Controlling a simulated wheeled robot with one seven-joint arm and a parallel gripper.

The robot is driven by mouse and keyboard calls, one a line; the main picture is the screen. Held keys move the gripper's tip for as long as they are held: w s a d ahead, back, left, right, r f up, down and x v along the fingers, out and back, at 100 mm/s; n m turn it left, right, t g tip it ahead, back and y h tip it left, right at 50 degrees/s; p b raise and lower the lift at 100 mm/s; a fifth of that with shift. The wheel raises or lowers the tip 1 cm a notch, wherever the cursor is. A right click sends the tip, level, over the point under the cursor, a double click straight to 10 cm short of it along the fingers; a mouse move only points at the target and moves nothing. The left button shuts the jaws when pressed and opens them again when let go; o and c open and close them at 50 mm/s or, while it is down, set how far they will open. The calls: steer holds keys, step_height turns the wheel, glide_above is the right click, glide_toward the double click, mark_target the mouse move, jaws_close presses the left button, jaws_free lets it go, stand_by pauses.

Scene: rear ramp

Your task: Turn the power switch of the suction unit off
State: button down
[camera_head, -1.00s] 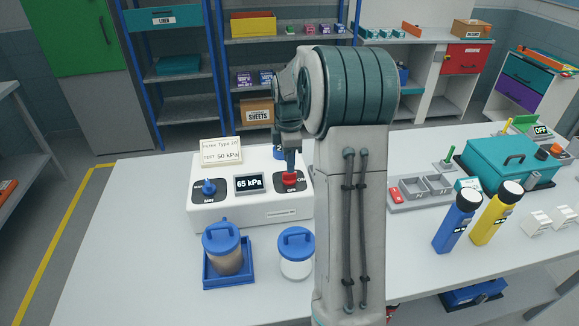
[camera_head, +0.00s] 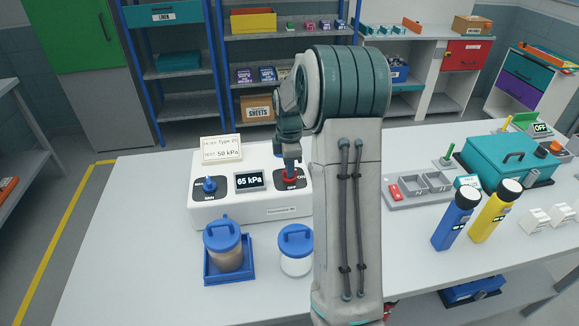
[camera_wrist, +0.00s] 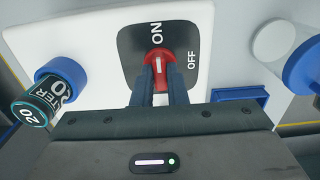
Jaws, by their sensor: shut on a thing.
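The white suction unit (camera_head: 220,212) stands on the table, with a display (camera_head: 249,180) reading 65 kPa. Its red power switch (camera_head: 288,181) sits on a dark plate at the unit's right side. In the wrist view the red switch (camera_wrist: 158,60) has a white mark that points about toward the ON label (camera_wrist: 157,32); the OFF label (camera_wrist: 192,60) is to its right. My gripper (camera_wrist: 160,80) is shut on the red switch, one finger on each side. In the head view my gripper (camera_head: 291,166) comes down from above and partly hides the switch.
A blue knob (camera_head: 209,186) is on the unit's left. A label card (camera_head: 221,149) stands behind it. Blue-lidded jars (camera_head: 296,254) (camera_head: 225,255) stand in front. A blue-capped filter (camera_wrist: 42,100) is close to my gripper. Flashlights (camera_head: 456,220) and a teal case (camera_head: 500,160) are further right.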

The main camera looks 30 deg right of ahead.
steer(key=shift+m, duration=0.3)
steer(key=m+b, duration=0.1)
steer(key=m, duration=0.2)
steer(key=shift+b, duration=0.3)
steer(key=m+b, duration=0.1)
steer(key=m, duration=0.4)
steer(key=shift+m, duration=0.4)
steer(key=m+b, duration=0.1)
steer(key=m, duration=0.3)
steer(key=shift+m, duration=0.3)
steer(key=shift+r+m+b, duration=0.1)
steer(key=shift+m+b, duration=0.3)
steer(key=shift+m, duration=1.5)
steer(key=shift+w, duration=0.1)
steer(key=c, duration=1.4)
jaws_free()
steer(key=shift+c, duration=0.2)
